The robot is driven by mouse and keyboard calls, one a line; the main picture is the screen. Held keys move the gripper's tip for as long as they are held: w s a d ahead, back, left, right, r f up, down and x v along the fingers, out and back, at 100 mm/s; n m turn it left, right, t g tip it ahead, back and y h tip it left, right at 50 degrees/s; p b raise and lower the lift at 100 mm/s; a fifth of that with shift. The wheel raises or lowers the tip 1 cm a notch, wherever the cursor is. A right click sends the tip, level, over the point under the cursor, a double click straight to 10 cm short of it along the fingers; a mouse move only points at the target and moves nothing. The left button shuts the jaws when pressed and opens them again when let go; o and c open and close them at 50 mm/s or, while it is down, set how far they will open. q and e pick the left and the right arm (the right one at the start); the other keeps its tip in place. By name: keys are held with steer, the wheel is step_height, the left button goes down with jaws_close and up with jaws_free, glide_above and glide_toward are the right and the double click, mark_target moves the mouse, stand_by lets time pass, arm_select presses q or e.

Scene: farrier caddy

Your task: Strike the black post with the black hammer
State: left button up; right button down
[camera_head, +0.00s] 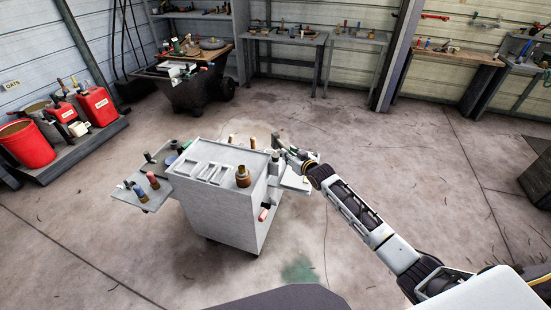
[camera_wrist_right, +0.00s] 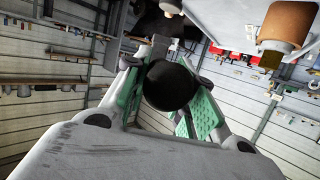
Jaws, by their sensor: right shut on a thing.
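My right gripper (camera_head: 292,155) is at the right side of the grey caddy (camera_head: 238,212), near its top edge. In the right wrist view, the green-padded fingers of my right gripper (camera_wrist_right: 168,97) are closed around a round black end, which looks like the handle of the black hammer (camera_wrist_right: 170,84). A dark upright piece (camera_head: 276,142) shows just beyond the gripper in the head view; it may be the hammer's head. I cannot make out the black post for certain. My left gripper is not in view.
A brown jar (camera_head: 243,177) stands on the caddy top, close to my right gripper. A side shelf (camera_head: 152,199) with several small items extends left. Red cans (camera_head: 97,106) and a red bucket (camera_head: 27,144) stand far left. The floor around is mostly clear.

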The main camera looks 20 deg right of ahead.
steer(key=shift+r, duration=0.1)
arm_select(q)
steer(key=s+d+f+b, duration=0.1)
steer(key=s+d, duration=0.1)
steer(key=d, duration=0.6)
arm_select(e)
step_height(320, 180, down, 2)
steer(key=shift+f, duration=0.2)
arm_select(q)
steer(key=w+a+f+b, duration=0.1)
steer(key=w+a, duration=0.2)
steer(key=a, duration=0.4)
arm_select(e)
steer(key=shift+f+p, duration=0.1)
steer(key=shift+p, duration=0.8)
steer(key=shift+r+p, duration=0.95)
steer(key=shift+r, duration=0.05)
steer(key=shift+r+p, duration=0.3)
steer(key=shift+r, duration=0.05)
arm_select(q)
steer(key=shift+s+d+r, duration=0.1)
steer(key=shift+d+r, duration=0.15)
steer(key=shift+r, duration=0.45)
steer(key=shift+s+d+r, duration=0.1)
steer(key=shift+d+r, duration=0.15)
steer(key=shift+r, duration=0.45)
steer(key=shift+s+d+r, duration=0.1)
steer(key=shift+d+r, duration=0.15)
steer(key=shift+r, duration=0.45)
